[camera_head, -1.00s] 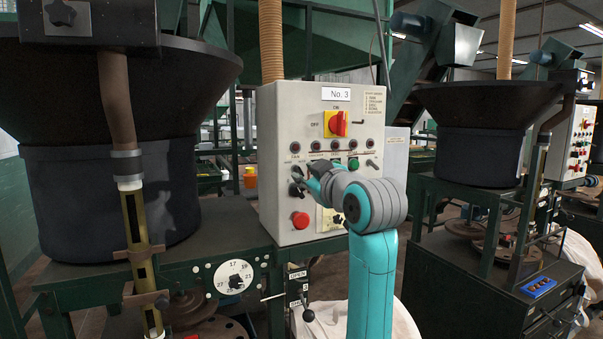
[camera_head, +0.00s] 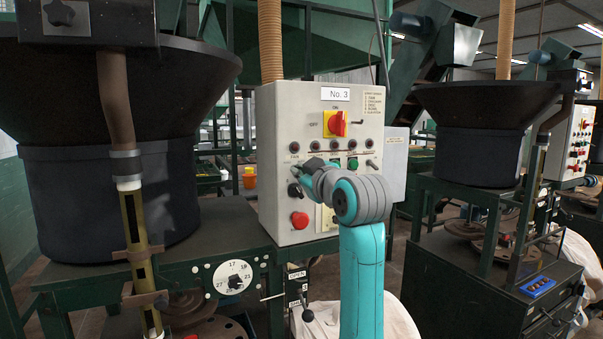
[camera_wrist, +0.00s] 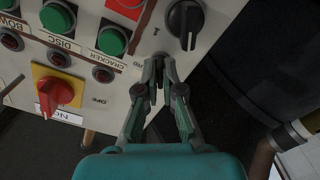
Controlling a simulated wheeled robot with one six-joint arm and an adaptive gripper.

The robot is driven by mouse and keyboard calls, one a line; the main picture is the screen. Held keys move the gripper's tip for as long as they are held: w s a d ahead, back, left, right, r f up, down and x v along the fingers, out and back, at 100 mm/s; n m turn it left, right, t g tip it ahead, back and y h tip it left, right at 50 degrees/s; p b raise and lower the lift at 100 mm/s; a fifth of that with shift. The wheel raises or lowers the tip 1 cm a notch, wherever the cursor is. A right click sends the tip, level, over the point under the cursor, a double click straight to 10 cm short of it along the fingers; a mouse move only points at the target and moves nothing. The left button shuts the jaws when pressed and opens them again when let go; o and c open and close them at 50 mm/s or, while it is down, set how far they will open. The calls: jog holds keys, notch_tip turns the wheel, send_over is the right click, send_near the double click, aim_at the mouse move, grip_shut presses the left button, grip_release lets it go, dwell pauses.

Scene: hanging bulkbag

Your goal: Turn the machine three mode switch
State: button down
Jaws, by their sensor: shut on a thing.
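The No. 3 control panel (camera_head: 283,115) is an upright pale box on the green machine. My gripper (camera_wrist: 160,76) has its two fingertips closed on a small switch near the panel's left edge. The fingertips cover most of that switch, and I cannot read its label. In the head view my gripper (camera_head: 306,172) reaches in from the right, below the row of indicator lamps. A black rotary knob (camera_head: 294,190) sits just below it, apart from the fingers. That knob also shows in the wrist view (camera_wrist: 186,20), above and right of the fingertips.
A red rotary switch on a yellow plate (camera_head: 336,124) is at the panel top. A red button (camera_head: 300,219) is low on the left, a green button (camera_head: 353,163) right of my gripper.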

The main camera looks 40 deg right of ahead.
jog(key=shift+m, duration=0.4)
jog(key=m, duration=0.5)
jog(key=shift+m, duration=0.3)
jog(key=m, duration=0.5)
jog(key=shift+m, duration=0.4)
jog(key=c, duration=1.3)
grip_release()
jog(key=shift+s, duration=0.1)
jog(key=v, duration=1.1)
jog(key=shift+s+a, duration=0.1)
jog(key=shift+s, duration=0.3)
